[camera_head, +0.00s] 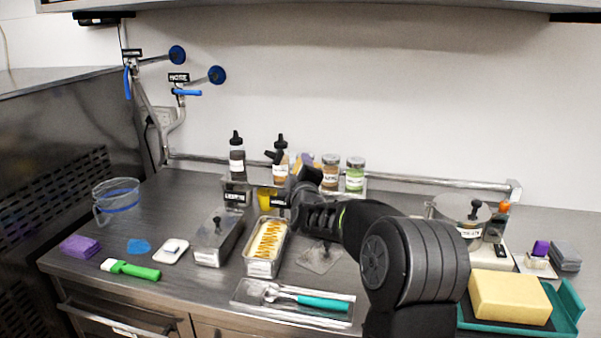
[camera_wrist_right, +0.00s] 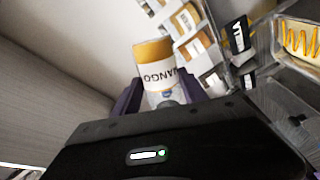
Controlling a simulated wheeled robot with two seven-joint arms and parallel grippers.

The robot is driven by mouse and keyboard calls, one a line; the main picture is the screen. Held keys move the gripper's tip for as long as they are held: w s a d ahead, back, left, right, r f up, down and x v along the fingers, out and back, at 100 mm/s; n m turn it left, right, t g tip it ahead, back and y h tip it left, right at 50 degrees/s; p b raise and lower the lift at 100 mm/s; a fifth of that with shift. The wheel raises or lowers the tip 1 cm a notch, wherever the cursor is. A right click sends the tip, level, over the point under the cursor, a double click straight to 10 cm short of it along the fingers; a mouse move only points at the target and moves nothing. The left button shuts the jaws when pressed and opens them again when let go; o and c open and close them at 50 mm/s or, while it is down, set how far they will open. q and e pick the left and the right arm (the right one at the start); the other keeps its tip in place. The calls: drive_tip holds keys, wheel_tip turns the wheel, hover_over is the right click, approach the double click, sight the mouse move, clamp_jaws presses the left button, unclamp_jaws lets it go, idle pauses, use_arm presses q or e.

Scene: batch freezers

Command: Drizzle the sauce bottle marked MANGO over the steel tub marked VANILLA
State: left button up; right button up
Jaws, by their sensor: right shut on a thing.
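My right gripper (camera_head: 298,172) is shut on the MANGO sauce bottle (camera_wrist_right: 158,68), which has a yellow-orange body and a white label. In the head view my gripper and arm mostly hide the bottle, and its nozzle is not clear. An open steel tub (camera_head: 262,267) stands below and slightly left of the gripper. It holds a pale yellow filling with orange zigzag lines across it; the tub also shows in the right wrist view (camera_wrist_right: 284,57). Its front label is too small to read. A sign starting with V (camera_wrist_right: 238,36) stands near it. My left gripper is out of view.
A lidded steel tub (camera_head: 212,250) stands left of the open tub. A tray with a teal-handled scoop (camera_head: 315,302) lies in front. A yellow sponge block (camera_head: 510,298) is at right.

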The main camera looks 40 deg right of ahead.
drive_tip(key=shift+r, duration=0.1)
drive_tip(key=shift+r+m+b, duration=0.4)
drive_tip(key=shift+r+m, duration=0.1)
drive_tip(key=shift+m, duration=0.5)
drive_tip(key=shift+r+m, duration=0.7)
drive_tip(key=shift+m, duration=0.6)
drive_tip(key=shift+b, duration=0.35)
drive_tip(key=m, duration=0.1)
drive_tip(key=m+b, duration=0.1)
drive_tip(key=m, duration=0.1)
drive_tip(key=shift+r, duration=0.25)
drive_tip(key=m+b, duration=0.1)
drive_tip(key=r+m, duration=0.1)
drive_tip(key=m, duration=0.1)
drive_tip(key=shift+m+b, duration=0.3)
drive_tip(key=shift+b, duration=0.05)
drive_tip(key=shift+r+m, duration=0.25)
drive_tip(key=shift+m, duration=0.65)
